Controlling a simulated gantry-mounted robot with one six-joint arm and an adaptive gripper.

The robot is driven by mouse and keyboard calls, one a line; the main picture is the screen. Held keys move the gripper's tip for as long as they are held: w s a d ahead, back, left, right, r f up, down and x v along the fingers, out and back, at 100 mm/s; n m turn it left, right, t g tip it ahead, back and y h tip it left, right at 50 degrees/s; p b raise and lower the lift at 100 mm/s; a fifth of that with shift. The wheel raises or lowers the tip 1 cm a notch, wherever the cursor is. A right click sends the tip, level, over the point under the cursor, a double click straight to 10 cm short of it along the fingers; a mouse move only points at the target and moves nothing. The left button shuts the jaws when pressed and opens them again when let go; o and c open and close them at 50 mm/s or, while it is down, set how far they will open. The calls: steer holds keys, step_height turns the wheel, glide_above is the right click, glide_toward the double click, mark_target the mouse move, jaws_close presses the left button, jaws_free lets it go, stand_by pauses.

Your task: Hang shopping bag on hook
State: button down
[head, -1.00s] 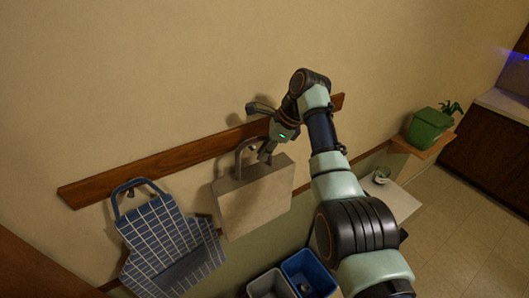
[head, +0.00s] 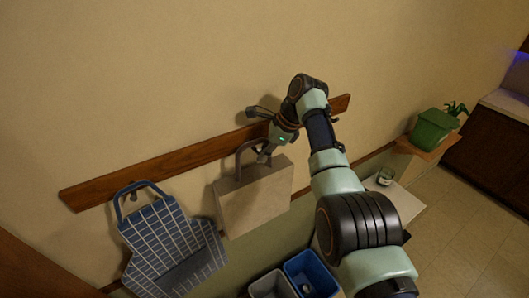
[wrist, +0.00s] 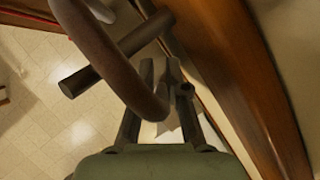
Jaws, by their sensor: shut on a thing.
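The beige shopping bag (head: 252,201) hangs upright against the wall, just below the wooden rail, in the head view. Its arched handle (head: 238,160) rises over the rail's lower edge. My gripper (head: 264,152) is at the right side of this handle, shut on it. In the wrist view the handle (wrist: 116,62) curves down to my gripper's fingers (wrist: 163,75). A dark peg-like hook (wrist: 98,70) crosses behind the handle there. I cannot tell whether the handle rests on it.
The wooden rail (head: 165,168) runs along the wall. Bins (head: 310,275) stand below. A green planter (head: 433,129) and a small glass (head: 385,177) are at the right. The wall above is clear.

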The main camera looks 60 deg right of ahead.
steer(key=c, duration=1.1)
jaws_free()
steer(key=shift+r, duration=0.1)
steer(key=v, duration=1.1)
steer(key=shift+s+d+r, duration=0.2)
steer(key=shift+s+r, duration=0.05)
steer(key=shift+r, duration=0.05)
